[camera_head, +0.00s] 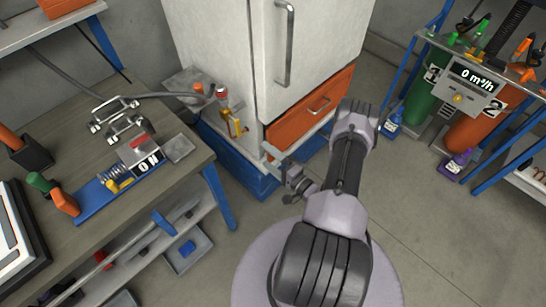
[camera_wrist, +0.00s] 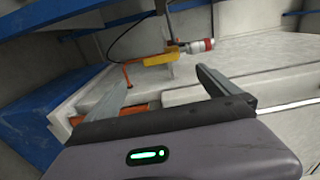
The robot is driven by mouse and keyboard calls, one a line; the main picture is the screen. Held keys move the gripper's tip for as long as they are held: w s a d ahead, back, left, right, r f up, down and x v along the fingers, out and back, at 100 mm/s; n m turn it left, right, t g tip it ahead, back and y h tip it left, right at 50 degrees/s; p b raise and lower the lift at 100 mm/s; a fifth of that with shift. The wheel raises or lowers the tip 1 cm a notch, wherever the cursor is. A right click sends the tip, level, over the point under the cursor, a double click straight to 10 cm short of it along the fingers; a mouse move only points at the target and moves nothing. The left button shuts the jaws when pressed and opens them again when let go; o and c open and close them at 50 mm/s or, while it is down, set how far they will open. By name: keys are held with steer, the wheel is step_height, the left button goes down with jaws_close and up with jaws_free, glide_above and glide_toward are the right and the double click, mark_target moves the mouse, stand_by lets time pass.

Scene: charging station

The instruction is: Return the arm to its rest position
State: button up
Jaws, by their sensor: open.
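My arm rises from its round base at the bottom centre of the head view and bends at the elbow near the orange drawer. My gripper (camera_head: 276,160) is beside the lower front corner of the white cabinet (camera_head: 210,40). In the wrist view my gripper (camera_wrist: 161,72) has its two fingers spread apart, with nothing held between them. Beyond the fingers are a yellow part (camera_wrist: 160,59) and a red and white cylinder (camera_wrist: 200,45). The fingertips look apart from both. In the head view the wrist is partly hidden by the arm.
A workbench (camera_head: 95,95) with devices stands on the left. A rack with a green cylinder (camera_head: 421,100) and an orange cylinder (camera_head: 468,136) stands on the right. The floor (camera_head: 430,225) at the lower right is clear.

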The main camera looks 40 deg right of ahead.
steer(key=shift+s, duration=1.1)
